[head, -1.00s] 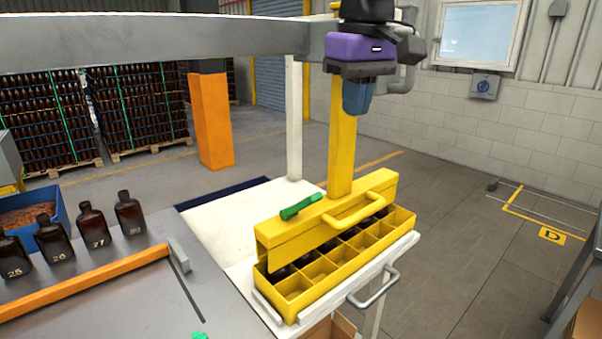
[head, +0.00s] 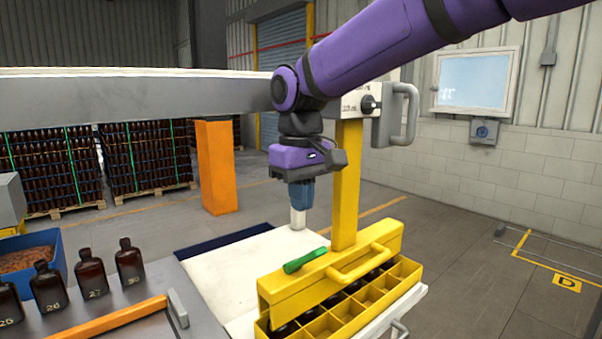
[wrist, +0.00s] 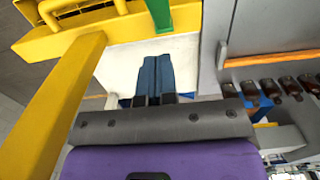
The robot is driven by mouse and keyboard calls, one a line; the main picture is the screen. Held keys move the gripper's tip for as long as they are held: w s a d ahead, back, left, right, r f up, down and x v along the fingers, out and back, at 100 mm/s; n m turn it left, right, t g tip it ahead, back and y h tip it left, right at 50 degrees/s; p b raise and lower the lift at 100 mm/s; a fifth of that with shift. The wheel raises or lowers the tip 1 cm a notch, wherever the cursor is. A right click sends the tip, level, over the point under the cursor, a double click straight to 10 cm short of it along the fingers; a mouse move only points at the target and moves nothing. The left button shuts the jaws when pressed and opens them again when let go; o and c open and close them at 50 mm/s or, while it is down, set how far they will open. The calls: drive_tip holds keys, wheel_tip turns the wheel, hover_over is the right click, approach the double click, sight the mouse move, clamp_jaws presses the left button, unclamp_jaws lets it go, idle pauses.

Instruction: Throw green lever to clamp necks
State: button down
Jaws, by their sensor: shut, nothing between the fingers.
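The green lever (head: 305,260) lies along the top of the yellow clamp bar (head: 290,285), near its left part. It also shows at the top of the wrist view (wrist: 160,14). The bar sits over the back of a yellow divided crate (head: 345,318); dark bottle parts show in some compartments, and the bar hides their necks. My gripper (head: 301,206) points down, its blue fingers shut and empty, above and behind the lever in the head view. In the wrist view my fingers (wrist: 152,62) are together, apart from the lever.
A yellow post (head: 347,190) rises behind the bar, right of my gripper, with a grey-handled white box (head: 375,106) on it. A yellow loop handle (head: 362,265) stands on the bar. Numbered amber bottles (head: 92,275) stand at left. A grey beam (head: 130,95) crosses behind.

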hover_over(305, 260)
drive_tip(key=w+d, duration=0.1)
wheel_tip(305, 260, down, 5)
drive_tip(key=shift+w+r, duration=0.15)
drive_tip(key=shift+d+f, duration=0.15)
drive_tip(key=shift+f, duration=0.05)
drive_tip(key=shift+s+d+f+t+y, duration=0.4)
drive_tip(key=shift+s+d+t, duration=0.05)
drive_tip(key=shift+s+t, duration=0.3)
drive_tip(key=shift+s+d+f, duration=0.3)
drive_tip(key=shift+s+f, duration=0.15)
drive_tip(key=shift+f, duration=0.1)
drive_tip(key=shift+s+d+f, duration=0.25)
drive_tip(key=shift+s+f, duration=0.15)
drive_tip(key=shift+f, duration=0.1)
drive_tip(key=shift+r, duration=0.1)
